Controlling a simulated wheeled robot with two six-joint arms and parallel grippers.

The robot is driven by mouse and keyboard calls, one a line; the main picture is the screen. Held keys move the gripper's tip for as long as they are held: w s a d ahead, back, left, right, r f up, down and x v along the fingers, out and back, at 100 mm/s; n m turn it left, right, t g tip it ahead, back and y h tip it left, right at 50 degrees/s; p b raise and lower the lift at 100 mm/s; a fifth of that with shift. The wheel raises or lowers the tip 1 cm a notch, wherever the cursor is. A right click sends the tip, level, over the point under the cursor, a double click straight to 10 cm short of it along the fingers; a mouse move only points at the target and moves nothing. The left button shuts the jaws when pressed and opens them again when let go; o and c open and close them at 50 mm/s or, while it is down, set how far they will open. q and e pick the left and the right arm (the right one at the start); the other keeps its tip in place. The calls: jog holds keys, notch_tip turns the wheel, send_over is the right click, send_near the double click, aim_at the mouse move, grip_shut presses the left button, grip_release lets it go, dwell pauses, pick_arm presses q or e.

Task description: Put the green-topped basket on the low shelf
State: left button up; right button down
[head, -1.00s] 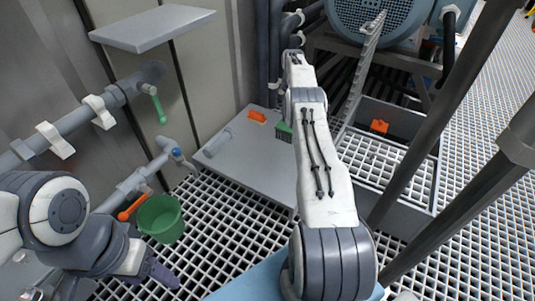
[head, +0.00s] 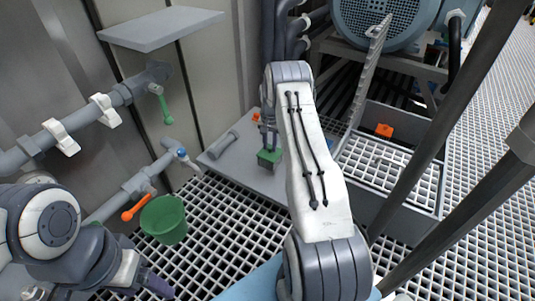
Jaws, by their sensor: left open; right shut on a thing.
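The green-topped basket (head: 269,157) is small and dark-sided, with a green top. It shows over the low shelf (head: 238,165), a flat grey plate near the wall; I cannot tell whether it rests on the plate or hangs just above it. My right gripper (head: 268,146) is shut on the basket from above, and my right arm hides part of the shelf's right side. My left gripper (head: 156,285) is open and empty at the lower left, apart from everything, partly cut off by the view's bottom.
A grey cylinder (head: 222,145) lies on the shelf's left part, and an orange item (head: 256,117) at its back. A green bucket (head: 163,218) stands left, below pipes with valve handles. An upper grey shelf (head: 160,28) overhangs. A grated crate (head: 385,165) and posts stand right.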

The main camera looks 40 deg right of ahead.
aim_at(270, 155)
notch_tip(270, 155, down, 4)
jog(key=b, duration=0.4)
jog(key=shift+f, duration=0.1)
jog(key=c, duration=0.6)
grip_release()
